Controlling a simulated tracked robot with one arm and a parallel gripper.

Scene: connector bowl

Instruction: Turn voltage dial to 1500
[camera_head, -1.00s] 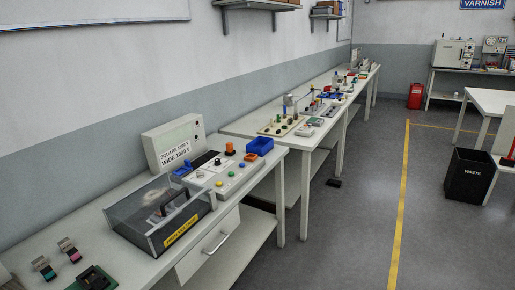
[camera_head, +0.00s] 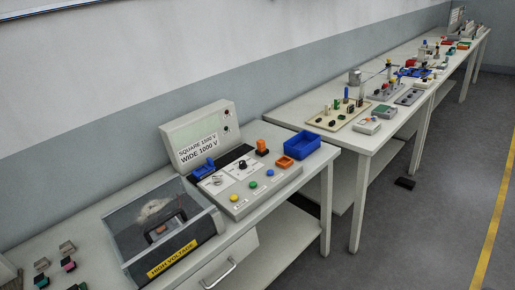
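A grey-white tester console (camera_head: 252,187) stands on the near bench, against the wall. Its sloped panel has a round black dial (camera_head: 242,164) on a pale plate; its pointer setting is too small to read. A second round knob (camera_head: 216,181) sits to the left of it. The upright display box (camera_head: 203,130) behind carries a label (camera_head: 198,149) reading "SQUARE 1500 V" and "WIDE 1000 V". My gripper is not in view.
A clear-lidded box (camera_head: 160,225) marked "HIGH VOLTAGE" stands left of the console. A blue bin (camera_head: 302,145) is at its right. Small connectors (camera_head: 67,265) lie at lower left. A second bench (camera_head: 385,135) runs beyond. Open floor (camera_head: 440,215) lies right.

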